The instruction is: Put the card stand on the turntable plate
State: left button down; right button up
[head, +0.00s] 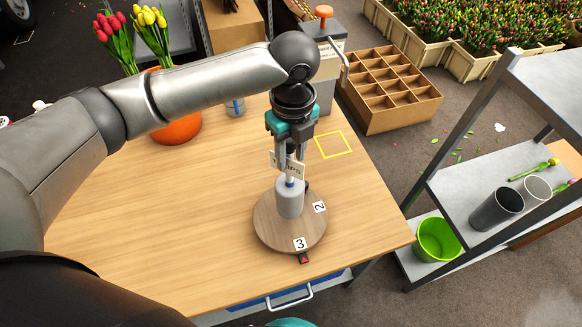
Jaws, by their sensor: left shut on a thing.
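The card stand has a grey cylindrical base (289,204), a thin post with a blue ring, and a white printed card (281,163) at the top. My left gripper (289,166) points down and is shut on the stand's upper part, partly covering the card. The stand is upright over the round wooden turntable plate (268,229), within its rim. Its base appears to touch the plate, but I cannot tell for certain. The plate has white labels 2 and 3 near its edge. My right gripper's fingers are not in view.
A red-marked pointer (304,259) sits at the plate's front edge. A yellow square outline (333,144) is on the table (150,240) behind right. An orange pot (178,129) with tulips stands back left. A divided wooden crate (403,113) and grey shelves (440,185) are right.

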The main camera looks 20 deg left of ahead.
pick_arm(q)
send_over(291, 186)
jog(key=shift+w+f, duration=0.2)
jog(key=shift+f, duration=2.2)
jog(key=shift+c, duration=2.4)
grip_release()
notch_tip(291, 186, up, 12)
jog(key=shift+d+r, duration=0.1)
